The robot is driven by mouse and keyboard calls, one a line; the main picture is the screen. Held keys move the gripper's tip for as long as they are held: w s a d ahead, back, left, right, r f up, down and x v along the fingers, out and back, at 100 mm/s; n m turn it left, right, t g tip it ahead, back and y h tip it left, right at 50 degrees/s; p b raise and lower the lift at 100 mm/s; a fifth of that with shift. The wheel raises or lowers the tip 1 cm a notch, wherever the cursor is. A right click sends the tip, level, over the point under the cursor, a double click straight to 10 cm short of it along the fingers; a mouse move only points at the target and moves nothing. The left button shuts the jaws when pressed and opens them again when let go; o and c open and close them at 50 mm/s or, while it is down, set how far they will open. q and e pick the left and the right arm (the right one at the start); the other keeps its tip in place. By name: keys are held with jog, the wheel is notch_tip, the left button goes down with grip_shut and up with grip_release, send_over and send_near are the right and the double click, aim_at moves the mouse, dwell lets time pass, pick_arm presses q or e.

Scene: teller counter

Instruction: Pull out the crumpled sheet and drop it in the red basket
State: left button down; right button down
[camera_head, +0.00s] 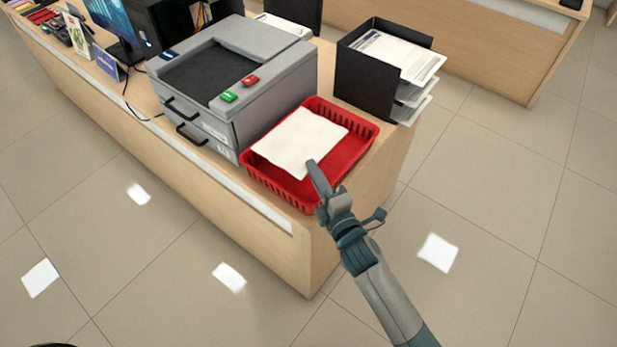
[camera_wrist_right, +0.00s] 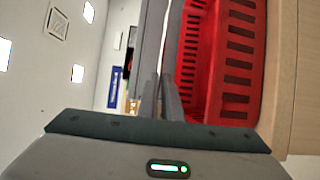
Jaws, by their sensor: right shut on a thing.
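A white sheet (camera_head: 300,142) lies over the left part of the red basket (camera_head: 363,130), its near corner at my right gripper. My right gripper (camera_head: 312,166) is over the basket and shut on the sheet's near corner. In the right wrist view the two fingers (camera_wrist_right: 168,98) are close together in front of the red basket wall (camera_wrist_right: 238,60), with a narrow strip of the white sheet (camera_wrist_right: 172,35) beyond them. The sheet looks fairly flat in the head view; creases are hard to make out. My left gripper is not in view.
A grey machine (camera_head: 235,75) with red and green buttons stands left of the basket. A black paper tray (camera_head: 365,75) holding papers stands behind it. The wooden counter's (camera_head: 345,235) end is close to the basket. Open tiled floor lies to the right.

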jog(key=shift+w+d+f+b, duration=0.15)
jog(key=shift+w+d+f, duration=0.15)
jog(key=shift+w+d, duration=0.3)
jog(key=shift+w+d+f+b, duration=0.2)
jog(key=shift+w+d+f, duration=0.2)
jog(key=shift+w, duration=0.35)
jog(key=shift+w+d+f+b, duration=0.15)
jog(key=shift+w+d+f, duration=0.1)
jog(key=shift+w+d, duration=0.35)
jog(key=shift+w+a, duration=0.1)
jog(key=shift+w, duration=0.05)
jog(key=c, duration=1.9)
grip_release()
jog(key=shift+o, duration=0.2)
